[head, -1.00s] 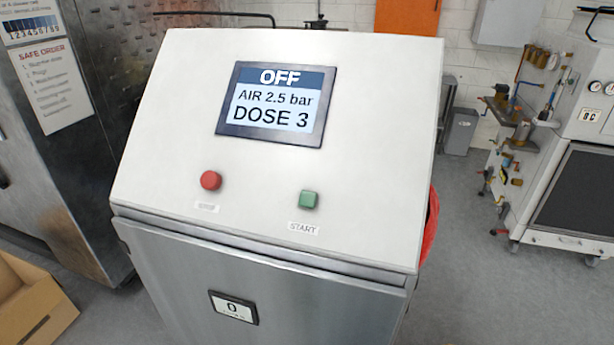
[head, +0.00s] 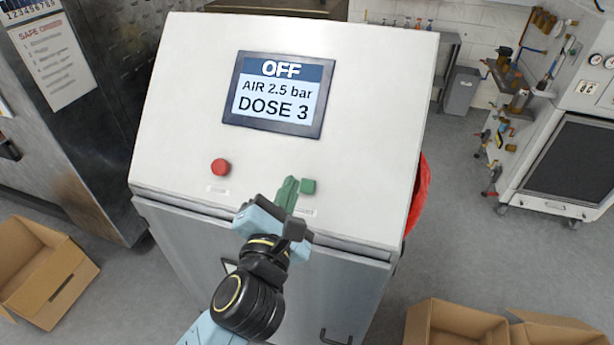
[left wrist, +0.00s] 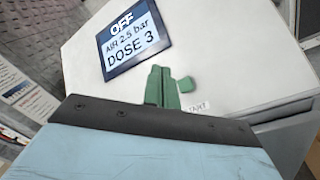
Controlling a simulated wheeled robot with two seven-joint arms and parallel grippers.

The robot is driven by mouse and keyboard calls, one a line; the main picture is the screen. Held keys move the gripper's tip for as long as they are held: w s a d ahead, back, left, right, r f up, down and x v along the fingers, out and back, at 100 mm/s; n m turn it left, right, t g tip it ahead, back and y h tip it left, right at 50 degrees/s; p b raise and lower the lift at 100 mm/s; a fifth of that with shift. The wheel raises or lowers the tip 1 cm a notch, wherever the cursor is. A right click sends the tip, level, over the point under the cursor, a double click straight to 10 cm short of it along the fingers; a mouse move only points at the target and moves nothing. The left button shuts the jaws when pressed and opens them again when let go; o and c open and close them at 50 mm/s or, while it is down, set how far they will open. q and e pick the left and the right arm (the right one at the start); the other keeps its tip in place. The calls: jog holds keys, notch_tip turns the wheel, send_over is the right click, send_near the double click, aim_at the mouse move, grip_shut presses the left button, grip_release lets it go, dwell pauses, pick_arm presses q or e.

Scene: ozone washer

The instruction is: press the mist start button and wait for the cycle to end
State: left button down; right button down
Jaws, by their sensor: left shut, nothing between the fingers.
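The screen (head: 276,93) reads OFF, AIR 2.5 bar, DOSE 3. My right gripper is not in view.
A red round button (head: 221,167) sits left of the start button. Open cardboard boxes stand on the floor at left (head: 52,275) and lower right (head: 450,328). A red bag (head: 419,190) hangs at the machine's right side. A wheeled white unit (head: 570,150) stands at far right.

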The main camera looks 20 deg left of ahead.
aim_at(302, 192)
pick_arm(q)
jog(key=shift+n, duration=0.3)
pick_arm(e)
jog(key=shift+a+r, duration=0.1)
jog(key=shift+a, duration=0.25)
pick_arm(q)
jog(key=shift+d, duration=0.1)
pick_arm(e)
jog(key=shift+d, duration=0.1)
